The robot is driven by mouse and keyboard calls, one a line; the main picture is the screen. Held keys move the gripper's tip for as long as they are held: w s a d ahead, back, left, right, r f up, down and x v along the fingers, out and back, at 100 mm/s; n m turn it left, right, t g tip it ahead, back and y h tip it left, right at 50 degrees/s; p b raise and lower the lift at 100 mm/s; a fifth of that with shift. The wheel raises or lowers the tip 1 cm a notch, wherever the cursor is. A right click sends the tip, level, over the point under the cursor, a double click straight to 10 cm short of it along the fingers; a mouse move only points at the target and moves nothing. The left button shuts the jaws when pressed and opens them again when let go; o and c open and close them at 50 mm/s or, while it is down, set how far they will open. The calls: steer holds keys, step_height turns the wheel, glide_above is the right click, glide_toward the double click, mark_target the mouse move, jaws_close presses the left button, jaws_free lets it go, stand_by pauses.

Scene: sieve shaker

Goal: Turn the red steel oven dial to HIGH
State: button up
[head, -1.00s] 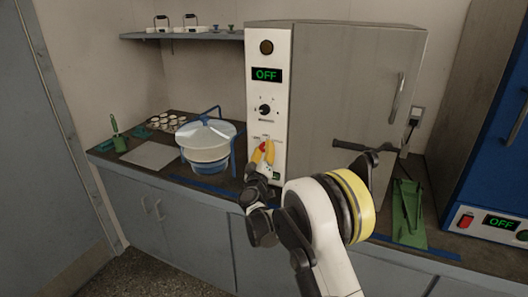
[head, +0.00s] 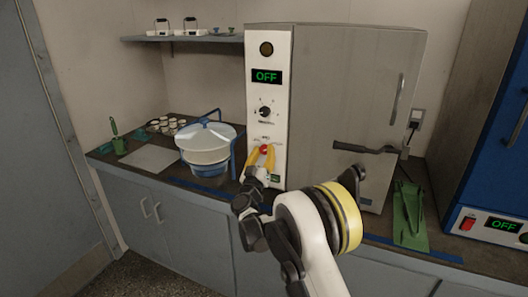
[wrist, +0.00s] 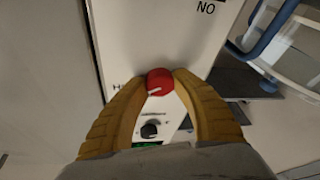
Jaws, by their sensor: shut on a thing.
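The red dial (head: 264,149) is low on the white control panel (head: 280,135) of the grey oven (head: 345,100). My gripper (head: 262,154) has its yellow fingers on either side of the dial. In the wrist view, my gripper (wrist: 162,82) is shut on the red dial (wrist: 160,80), with a fingertip touching each side. A white mark on the dial points down and left in that view. A label starting with "H" sits left of the dial, partly hidden by a finger. The oven display (head: 267,77) reads OFF.
A black knob (head: 265,112) is above the red dial. A white and blue lidded vessel (head: 208,145) stands on the counter left of the oven. The oven's dark handle bar (head: 365,149) sticks out at right. A green stand (head: 410,215) and blue appliance (head: 495,170) are farther right.

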steer(key=o, duration=1.2)
steer(key=v, duration=1.2)
steer(key=shift+w, duration=0.1)
